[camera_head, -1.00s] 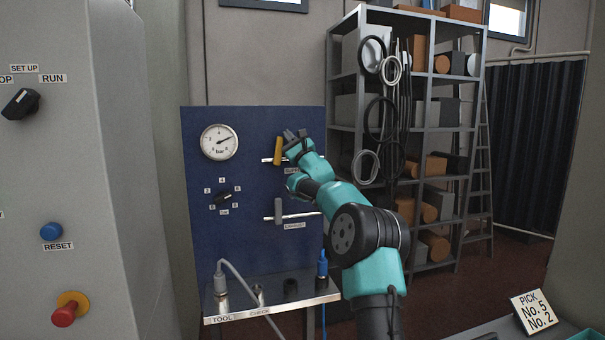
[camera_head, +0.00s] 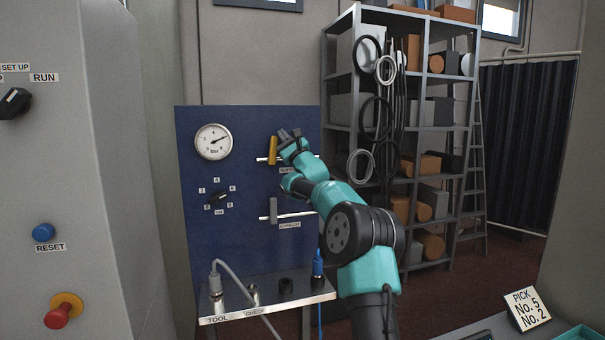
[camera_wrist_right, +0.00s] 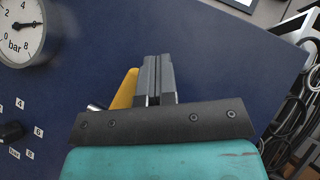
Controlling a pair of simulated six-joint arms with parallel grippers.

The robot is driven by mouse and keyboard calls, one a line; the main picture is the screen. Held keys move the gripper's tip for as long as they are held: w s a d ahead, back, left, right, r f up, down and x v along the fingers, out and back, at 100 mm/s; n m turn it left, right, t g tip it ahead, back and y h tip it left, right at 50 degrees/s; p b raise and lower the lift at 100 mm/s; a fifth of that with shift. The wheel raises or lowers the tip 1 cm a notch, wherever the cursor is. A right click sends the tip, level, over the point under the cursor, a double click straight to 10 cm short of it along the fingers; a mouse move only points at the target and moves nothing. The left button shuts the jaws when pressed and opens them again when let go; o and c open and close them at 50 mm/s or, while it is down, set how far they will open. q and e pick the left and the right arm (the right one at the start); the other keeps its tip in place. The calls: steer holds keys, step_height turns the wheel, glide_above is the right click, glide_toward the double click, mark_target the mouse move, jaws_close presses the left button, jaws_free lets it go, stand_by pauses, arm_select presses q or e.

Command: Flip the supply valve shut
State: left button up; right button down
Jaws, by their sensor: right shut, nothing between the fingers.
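The supply valve's yellow handle (camera_head: 273,150) stands upright across a horizontal white pipe on the blue panel (camera_head: 240,245). Its label below is partly hidden by my right arm. My right gripper (camera_head: 285,133) is shut and empty at the handle's upper right side. In the right wrist view, the shut fingers (camera_wrist_right: 155,75) are side by side, with the yellow handle (camera_wrist_right: 125,90) just left of them and partly hidden behind the gripper. I cannot tell whether they touch. My left gripper is not in view.
A grey exhaust valve handle (camera_head: 273,210) stands upright below. A pressure gauge (camera_head: 213,142) and a black selector knob (camera_head: 219,197) are to the left. A metal shelf (camera_head: 225,308) with hoses juts out beneath. A grey cabinet (camera_head: 90,150) fills the left side.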

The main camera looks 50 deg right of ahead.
steer(key=v, duration=1.7)
steer(key=shift+f, duration=0.2)
